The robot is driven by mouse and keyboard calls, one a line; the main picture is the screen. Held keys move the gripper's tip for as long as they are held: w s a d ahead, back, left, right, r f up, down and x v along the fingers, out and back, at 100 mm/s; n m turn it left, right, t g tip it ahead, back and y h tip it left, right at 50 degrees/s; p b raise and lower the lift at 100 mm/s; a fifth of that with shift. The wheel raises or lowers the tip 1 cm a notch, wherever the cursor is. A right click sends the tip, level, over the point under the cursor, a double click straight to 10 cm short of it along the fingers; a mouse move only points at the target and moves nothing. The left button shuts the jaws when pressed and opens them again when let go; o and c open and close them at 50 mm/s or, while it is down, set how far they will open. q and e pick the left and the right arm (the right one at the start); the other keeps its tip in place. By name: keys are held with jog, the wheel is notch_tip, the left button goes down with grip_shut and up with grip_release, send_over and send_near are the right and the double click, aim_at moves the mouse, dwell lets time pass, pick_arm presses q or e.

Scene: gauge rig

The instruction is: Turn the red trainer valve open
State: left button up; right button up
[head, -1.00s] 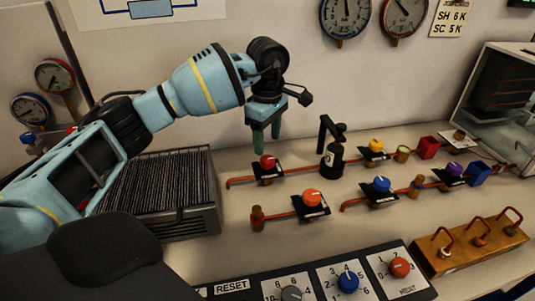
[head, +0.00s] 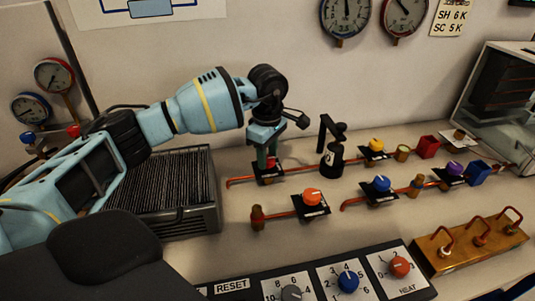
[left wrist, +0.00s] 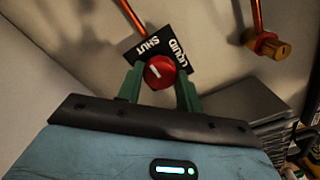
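The red trainer valve (head: 271,163) is a red round knob on a black plate, on a copper pipe at the back of the bench. In the left wrist view the red knob (left wrist: 160,72) has a white mark, and its plate reads LIQUID and SHUT. My left gripper (head: 266,158) points down over this valve. In the left wrist view its green fingers (left wrist: 160,80) stand on either side of the knob, apparently with small gaps, so it looks open around it. The fingers partly hide the knob in the head view. My right gripper is not in view.
A black bottle-like fitting with a lever (head: 333,155) stands right of the red valve. Orange (head: 313,197), blue (head: 381,184), yellow (head: 376,145) and purple (head: 455,169) knobs sit nearby. A finned unit (head: 165,190) is at left, a control panel (head: 320,277) in front.

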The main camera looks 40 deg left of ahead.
pick_arm(q)
jog(key=c, duration=0.3)
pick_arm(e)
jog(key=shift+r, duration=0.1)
pick_arm(q)
jog(key=n, duration=0.1)
jog(key=n+p, duration=0.2)
jog(key=n, duration=0.1)
jog(key=shift+r, duration=0.25)
jog(key=n+p, duration=0.2)
jog(key=n, duration=0.2)
jog(key=shift+n, duration=0.3)
jog(key=n+p, duration=0.3)
jog(key=n, duration=0.3)
jog(key=shift+n+p, duration=0.35)
jog(key=shift+n, duration=0.75)
jog(key=shift+f+n, duration=0.15)
jog(key=shift+n, duration=0.45)
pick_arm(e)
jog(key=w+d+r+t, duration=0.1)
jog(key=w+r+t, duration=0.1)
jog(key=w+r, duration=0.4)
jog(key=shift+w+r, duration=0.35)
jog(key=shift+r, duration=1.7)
